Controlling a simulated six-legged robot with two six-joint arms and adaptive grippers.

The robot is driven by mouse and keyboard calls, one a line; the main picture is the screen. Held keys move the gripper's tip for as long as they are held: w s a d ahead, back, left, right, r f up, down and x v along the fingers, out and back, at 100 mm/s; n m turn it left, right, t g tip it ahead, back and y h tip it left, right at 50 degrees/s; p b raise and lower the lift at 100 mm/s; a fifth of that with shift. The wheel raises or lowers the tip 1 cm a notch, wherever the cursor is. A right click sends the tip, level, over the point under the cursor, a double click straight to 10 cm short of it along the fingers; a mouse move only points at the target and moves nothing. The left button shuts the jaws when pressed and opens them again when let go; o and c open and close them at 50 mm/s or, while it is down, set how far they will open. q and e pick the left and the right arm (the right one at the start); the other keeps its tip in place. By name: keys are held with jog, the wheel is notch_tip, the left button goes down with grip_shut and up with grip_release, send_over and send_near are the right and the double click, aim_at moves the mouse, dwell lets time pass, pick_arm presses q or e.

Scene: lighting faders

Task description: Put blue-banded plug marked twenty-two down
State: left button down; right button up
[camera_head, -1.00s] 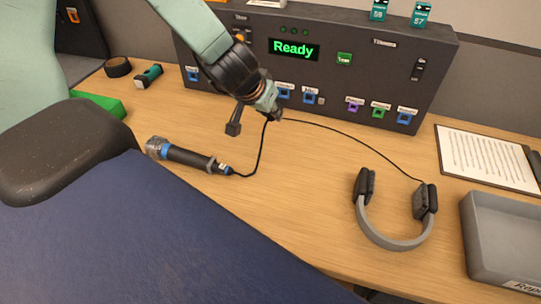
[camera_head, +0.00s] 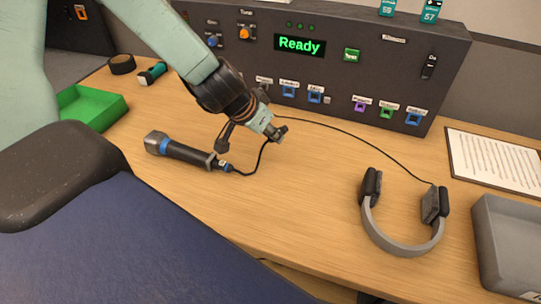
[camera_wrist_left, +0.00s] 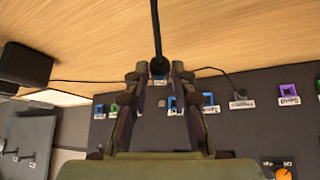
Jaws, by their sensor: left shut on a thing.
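My left gripper (camera_head: 280,134) is over the desk, in front of the panel. It also shows in the left wrist view (camera_wrist_left: 158,72), shut on the small dark end of a black cable (camera_wrist_left: 156,30). I take this end for the plug; its band and number cannot be read. In the head view the cable (camera_head: 262,158) runs from the gripper to a dark microphone (camera_head: 190,153) with blue bands, lying on the desk. My right gripper is not in view.
The panel (camera_head: 320,72) has a lit "Ready" display and a row of coloured sockets. Headphones (camera_head: 405,240) lie to the right, their cable running back toward the panel. A green tray (camera_head: 112,110) is at left, a grey bin (camera_head: 485,240) at right.

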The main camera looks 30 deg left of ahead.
pick_arm(q)
jog(key=shift+f+b, duration=0.3)
jog(key=shift+f, duration=0.45)
jog(key=shift+d+f, duration=0.1)
jog(key=shift+d, duration=0.15)
jog(key=shift+d+f+b, duration=0.1)
jog(key=shift+f+b, duration=0.1)
jog(key=shift+b, duration=0.25)
jog(key=f+b, duration=0.1)
jog(key=f, duration=0.1)
jog(key=f+b, duration=0.1)
jog(key=shift+a+f+b, duration=0.15)
jog(key=shift+a+b, duration=0.15)
jog(key=shift+d+r, duration=0.2)
jog(key=shift+r, duration=0.05)
jog(key=shift+a+f, duration=0.15)
jog(key=shift+f, duration=0.3)
jog(key=c, duration=1.5)
grip_release()
jog(key=o, duration=0.4)
jog(key=shift+r, duration=0.1)
jog(key=shift+s, duration=0.1)
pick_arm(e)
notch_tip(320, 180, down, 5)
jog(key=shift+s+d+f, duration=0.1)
